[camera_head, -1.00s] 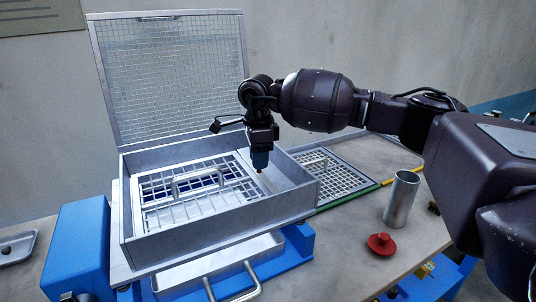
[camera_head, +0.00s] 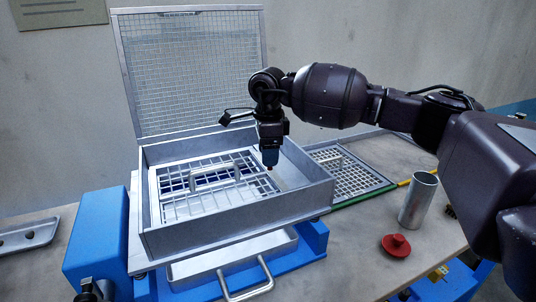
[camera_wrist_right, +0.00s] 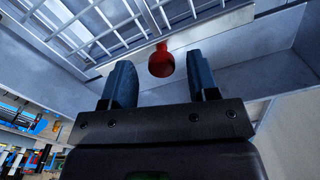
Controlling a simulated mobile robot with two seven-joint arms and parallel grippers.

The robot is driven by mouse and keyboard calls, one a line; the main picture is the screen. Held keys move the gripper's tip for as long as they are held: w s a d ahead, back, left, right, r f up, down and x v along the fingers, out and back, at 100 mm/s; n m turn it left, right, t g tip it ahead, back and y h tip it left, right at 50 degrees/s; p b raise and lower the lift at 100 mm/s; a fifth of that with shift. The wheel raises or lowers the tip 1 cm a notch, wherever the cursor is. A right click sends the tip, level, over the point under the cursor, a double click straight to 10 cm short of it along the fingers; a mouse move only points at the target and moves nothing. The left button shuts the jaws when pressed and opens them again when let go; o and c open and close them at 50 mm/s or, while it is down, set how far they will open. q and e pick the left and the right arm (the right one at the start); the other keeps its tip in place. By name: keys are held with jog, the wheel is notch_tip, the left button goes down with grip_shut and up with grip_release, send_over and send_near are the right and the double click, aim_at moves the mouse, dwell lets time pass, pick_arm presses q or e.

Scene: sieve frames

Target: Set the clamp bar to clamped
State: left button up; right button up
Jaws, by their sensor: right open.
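A sieve frame (camera_head: 151,190) with a grid and handle is set inside an open grey metal box (camera_head: 235,224). In the right wrist view a red knob (camera_wrist_right: 161,64) sits at a pale flat bar (camera_wrist_right: 222,27) along the grid's edge, which looks like the clamp bar. I cannot tell its setting. My right gripper (camera_head: 270,165) points down into the box at the grid's right side. In its wrist view the right gripper (camera_wrist_right: 161,82) is open, with the red knob ahead, between its fingers in the picture and not gripped. My left gripper is not in view.
A mesh lid (camera_head: 200,75) stands raised behind the box. A tray with a handle (camera_head: 245,283) is below it, over a blue base (camera_head: 313,240).

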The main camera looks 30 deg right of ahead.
notch_tip(320, 180, up, 10)
jog(key=shift+p, duration=0.35)
dwell(0.4)
